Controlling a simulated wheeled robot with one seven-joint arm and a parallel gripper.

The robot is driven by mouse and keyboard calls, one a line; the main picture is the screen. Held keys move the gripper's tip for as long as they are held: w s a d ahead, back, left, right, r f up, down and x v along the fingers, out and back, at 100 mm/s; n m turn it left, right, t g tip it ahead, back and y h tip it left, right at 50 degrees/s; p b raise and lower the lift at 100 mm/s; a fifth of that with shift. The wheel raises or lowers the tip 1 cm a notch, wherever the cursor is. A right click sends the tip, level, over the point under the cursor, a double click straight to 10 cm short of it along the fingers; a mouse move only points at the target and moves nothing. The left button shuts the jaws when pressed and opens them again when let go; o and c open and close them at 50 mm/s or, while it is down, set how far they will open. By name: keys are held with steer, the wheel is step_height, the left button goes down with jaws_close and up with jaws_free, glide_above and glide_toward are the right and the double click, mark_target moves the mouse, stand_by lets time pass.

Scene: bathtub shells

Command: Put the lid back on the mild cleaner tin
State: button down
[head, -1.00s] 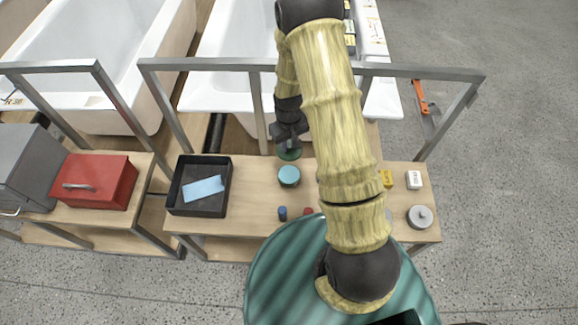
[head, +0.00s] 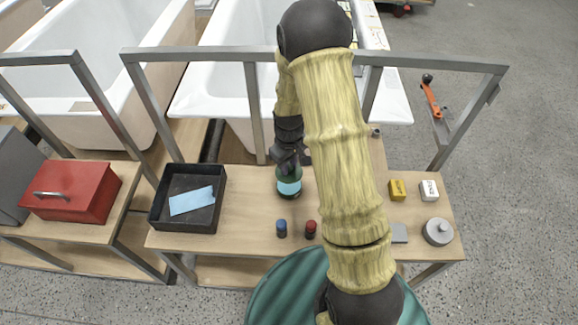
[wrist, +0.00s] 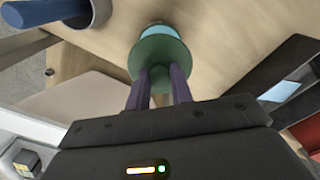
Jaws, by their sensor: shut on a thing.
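My gripper (head: 289,160) is shut on a round dark green lid (wrist: 162,55); the dark fingers (wrist: 158,82) grip it in the wrist view. The lid is just above and slightly behind a tin with a teal-blue top (head: 289,188) that stands on the wooden bench. In the wrist view the lid covers most of the tin, whose blue top (wrist: 158,31) shows past the lid's edge. I cannot tell whether lid and tin touch. No label on the tin can be read.
A black tray (head: 160,222) with a blue cloth is to the left. A blue-capped (head: 282,228) and a red-capped bottle (head: 311,229) stand in front of the tin. A metal rail (head: 200,54) runs behind.

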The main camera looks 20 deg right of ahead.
mark_target(289, 177)
steer(key=shift+f, duration=0.1)
step_height(289, 177, down, 4)
steer(key=b, duration=0.4)
steer(key=shift+f, duration=0.2)
steer(key=shift+f+b, duration=0.45)
steer(key=shift+f, duration=0.45)
steer(key=shift+p, duration=0.3)
stand_by(0.5)
steer(key=shift+f, duration=0.15)
stand_by(1.6)
steer(key=c, duration=0.7)
jaws_free()
steer(key=shift+o, duration=0.2)
steer(key=shift+r+p, duration=2.95)
steer(key=shift+r, duration=0.6)
